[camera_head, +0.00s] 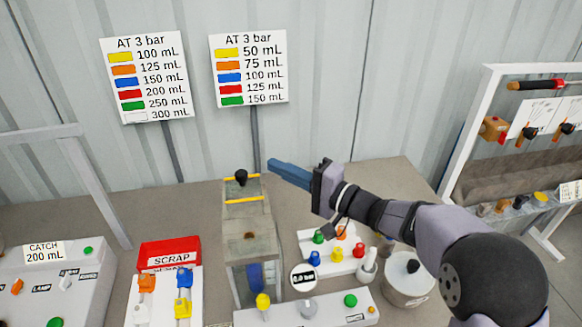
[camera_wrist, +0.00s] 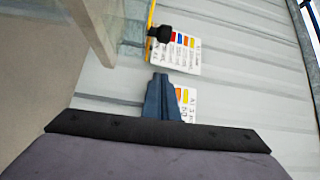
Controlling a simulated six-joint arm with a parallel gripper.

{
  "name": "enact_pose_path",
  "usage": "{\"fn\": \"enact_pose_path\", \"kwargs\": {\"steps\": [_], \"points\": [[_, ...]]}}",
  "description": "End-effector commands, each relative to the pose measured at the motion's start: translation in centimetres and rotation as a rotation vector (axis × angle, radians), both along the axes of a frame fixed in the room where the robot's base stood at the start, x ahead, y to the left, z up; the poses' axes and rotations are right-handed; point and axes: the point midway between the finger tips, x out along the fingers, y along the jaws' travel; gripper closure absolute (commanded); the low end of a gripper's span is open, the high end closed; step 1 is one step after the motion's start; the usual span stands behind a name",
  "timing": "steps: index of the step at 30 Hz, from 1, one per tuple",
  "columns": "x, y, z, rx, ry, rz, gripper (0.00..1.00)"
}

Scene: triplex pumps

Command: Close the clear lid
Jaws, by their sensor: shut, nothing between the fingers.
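The clear lid (camera_head: 246,190) has yellow edges and a black knob (camera_head: 241,177). It is at the far top end of a tall see-through box (camera_head: 249,245) and seems to be raised; its exact angle is hard to tell. My gripper (camera_head: 272,168) is shut and empty, its blue fingers pointing left, just right of the lid's upper edge and apparently apart from it. In the wrist view the shut fingertips (camera_wrist: 158,78) are below the black knob (camera_wrist: 160,34), with a gap between. A yellow edge (camera_wrist: 150,18) and a clear panel (camera_wrist: 92,28) also show there.
A red scrap bin (camera_head: 169,254) stands left. Two signs (camera_head: 248,68) on posts stand behind, in front of the corrugated wall.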

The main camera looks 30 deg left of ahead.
Motion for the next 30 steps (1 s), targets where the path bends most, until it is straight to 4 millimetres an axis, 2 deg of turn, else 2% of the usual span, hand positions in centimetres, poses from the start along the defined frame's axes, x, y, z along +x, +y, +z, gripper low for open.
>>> {"fn": "enact_pose_path", "kwargs": {"steps": [3,10,21,30], "points": [[-0.1,2.2,0.4,-0.001,0.002,0.003,1.00],[0.0,5.5,0.4,-0.001,0.002,0.002,1.00],[-3.0,4.2,0.2,-0.001,0.002,0.001,1.00],[-3.7,4.0,-0.1,0.000,0.000,0.000,1.00]]}}
